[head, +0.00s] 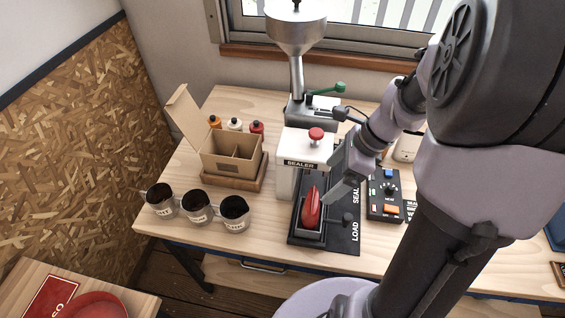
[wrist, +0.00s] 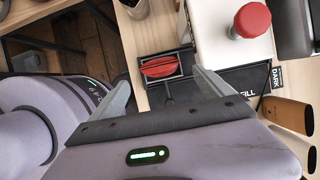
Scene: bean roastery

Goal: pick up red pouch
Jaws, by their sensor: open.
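The red pouch (head: 312,208) stands in a dark tray on the black sealer base (head: 342,237), in front of the white sealer. In the wrist view the red pouch (wrist: 161,67) lies ahead between my two fingers, apart from both. My gripper (head: 337,186) is open and empty, close to the pouch at its upper right in the head view. Its two fingers also show in the wrist view (wrist: 161,80), spread wide.
The sealer (head: 305,150) with a red knob stands right behind the pouch. A control box (head: 386,195) is to the right. Three labelled cups (head: 196,210) and an open divided cardboard box (head: 231,160) are to the left.

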